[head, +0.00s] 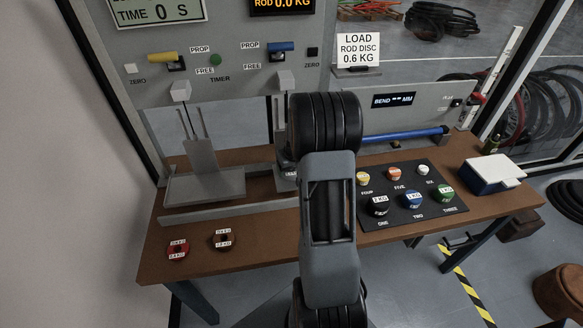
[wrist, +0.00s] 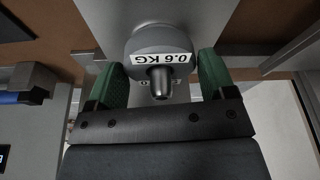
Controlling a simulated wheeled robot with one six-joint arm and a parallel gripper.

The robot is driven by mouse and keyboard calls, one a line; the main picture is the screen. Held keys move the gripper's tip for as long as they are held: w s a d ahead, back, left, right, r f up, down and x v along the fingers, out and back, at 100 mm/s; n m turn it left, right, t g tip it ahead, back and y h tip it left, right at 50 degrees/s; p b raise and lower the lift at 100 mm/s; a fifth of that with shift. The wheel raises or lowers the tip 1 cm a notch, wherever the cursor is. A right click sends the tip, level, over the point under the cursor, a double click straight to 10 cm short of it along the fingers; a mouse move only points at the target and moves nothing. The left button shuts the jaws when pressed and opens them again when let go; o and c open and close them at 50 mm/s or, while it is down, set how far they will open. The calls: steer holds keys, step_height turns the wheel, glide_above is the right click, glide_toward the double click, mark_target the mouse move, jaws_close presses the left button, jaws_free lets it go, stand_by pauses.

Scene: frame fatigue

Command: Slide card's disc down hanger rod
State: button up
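In the wrist view a grey disc (wrist: 160,40) with a white 0.6 KG label sits between the green pads of my gripper (wrist: 163,82). The pads flank it closely, one on each side; I cannot tell whether they press on it. A short metallic tip (wrist: 161,82) sticks out from the disc's near face. I cannot tell whether it is the hanger rod. In the head view my arm hides the gripper and this disc. The card (head: 358,50) reads LOAD ROD DISC 0.6 KG. The rod readout (head: 282,5) shows 0.0 KG.
Two red discs (head: 178,249) (head: 223,239) lie on the brown bench's front left. A grey tray (head: 205,185) stands behind them. A black mat (head: 408,215) with several weights and a blue-white box (head: 494,174) are at right. A blue bar (head: 405,135) runs behind the mat.

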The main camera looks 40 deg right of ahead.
steer(key=o, duration=0.4)
steer(key=v, duration=1.3)
steer(key=shift+r, duration=0.4)
steer(key=s+a+n, duration=0.1)
steer(key=s+a, duration=0.3)
steer(key=a, duration=0.3)
steer(key=s+a+r+n, duration=0.1)
steer(key=s+a, duration=0.4)
steer(key=a, duration=0.3)
steer(key=s+a+r+n, duration=0.1)
steer(key=s+a, duration=0.4)
steer(key=a, duration=0.2)
steer(key=shift+a+y, duration=0.25)
steer(key=shift+y, duration=0.15)
